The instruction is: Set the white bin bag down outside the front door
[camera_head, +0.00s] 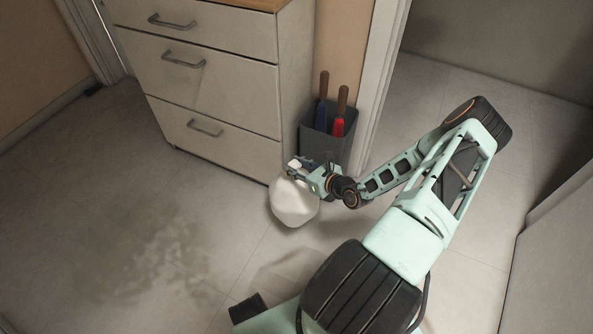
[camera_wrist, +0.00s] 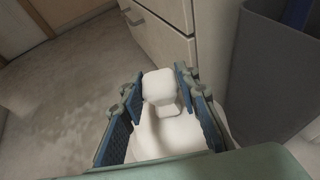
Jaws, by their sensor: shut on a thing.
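The white bin bag (camera_head: 293,203) hangs from my gripper (camera_head: 304,171) in front of the drawer unit in the head view. In the wrist view, the bag's knotted top (camera_wrist: 158,88) is between the two blue-padded fingers of my gripper (camera_wrist: 160,92). The wider body of the bag shows below the knot, partly hidden by the fingers and wrist. I cannot tell whether the bag's bottom touches the floor. A doorway with a white frame (camera_head: 381,60) stands at the upper right; no door panel is clearly identifiable as the front door.
A cream drawer unit (camera_head: 212,85) stands close behind the bag. A dark grey bin (camera_head: 325,146) with red-and-blue, brown-handled items stands beside it, near my gripper; the bin also shows in the wrist view (camera_wrist: 268,80). The tiled floor (camera_head: 90,215) at left is clear, with a darker stained patch.

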